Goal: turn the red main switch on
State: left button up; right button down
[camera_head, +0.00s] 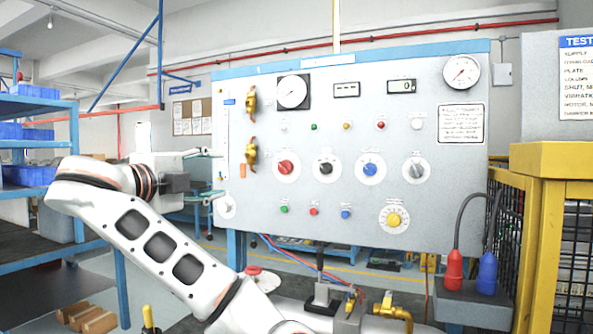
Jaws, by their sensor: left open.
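The red main switch (286,168) is a red rotary knob on a round white plate, at the left of the row of knobs on the grey control panel (330,222). Which way its handle points is too small to tell. My left gripper (219,174) is at the panel's left edge, left of the switch and apart from it. Its two fingers are spread, one above the other, pointing right, with nothing between them. My right gripper is not in view.
Black (325,167), blue (370,168) and grey (416,169) knobs continue the row. Brass valves (251,154) stick out between my left gripper and the switch. A yellow guard frame (543,200) stands at right, blue shelving (40,105) at left. The space before the panel's middle is clear.

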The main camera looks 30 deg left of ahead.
aim_at(285, 166)
jog(key=i, duration=1.1)
jog(key=j, duration=0.1)
